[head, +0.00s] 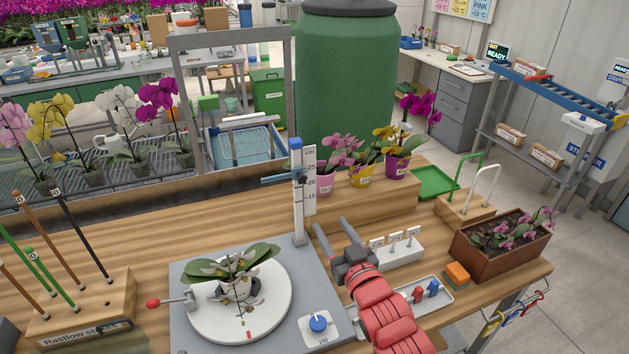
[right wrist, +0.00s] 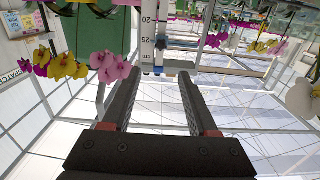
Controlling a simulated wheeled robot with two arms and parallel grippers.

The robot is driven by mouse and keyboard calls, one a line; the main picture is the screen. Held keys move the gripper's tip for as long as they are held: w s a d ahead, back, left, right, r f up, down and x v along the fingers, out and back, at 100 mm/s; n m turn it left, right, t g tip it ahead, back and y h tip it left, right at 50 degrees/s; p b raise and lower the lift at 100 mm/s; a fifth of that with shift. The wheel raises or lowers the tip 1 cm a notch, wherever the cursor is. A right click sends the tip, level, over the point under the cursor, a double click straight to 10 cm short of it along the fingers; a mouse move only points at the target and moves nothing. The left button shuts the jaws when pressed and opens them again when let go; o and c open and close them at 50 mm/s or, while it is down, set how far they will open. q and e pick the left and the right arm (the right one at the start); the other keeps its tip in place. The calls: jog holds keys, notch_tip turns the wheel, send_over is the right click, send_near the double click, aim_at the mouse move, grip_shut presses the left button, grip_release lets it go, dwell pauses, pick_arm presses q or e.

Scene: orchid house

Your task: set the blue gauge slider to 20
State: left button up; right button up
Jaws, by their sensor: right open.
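The gauge is a pale upright post (head: 299,215) with a white scale (head: 310,184) marked 25, 20 and 15 downwards, and a blue cap on top. The blue slider (head: 283,179) sits on the post with an arm reaching left. In the right wrist view, which is upside down, the slider (right wrist: 161,43) shows close to the 25 mark; its exact reading is hard to tell. My right gripper (head: 333,227) is open and empty, right of the post and lower than the slider. In the right wrist view its fingertips (right wrist: 157,76) point towards the post. My left gripper is out of view.
A potted orchid stands on a white turntable (head: 204,324) left of the post. Pink, yellow and purple orchid pots (head: 361,180) stand behind. A label holder (head: 398,254), tray (head: 437,298) and brown planter (head: 487,262) lie to the right. A stake rack (head: 110,300) stands at left.

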aim_at(303, 180)
jog(key=p+x, duration=0.5)
jog(key=x, duration=1.1)
jog(key=shift+a+r, duration=0.1)
jog(key=shift+a, duration=0.05)
jog(key=shift+w+a+p, duration=0.15)
jog(key=shift+w+p, duration=0.15)
jog(key=shift+w, duration=0.25)
grip_shut()
dwell(0.5)
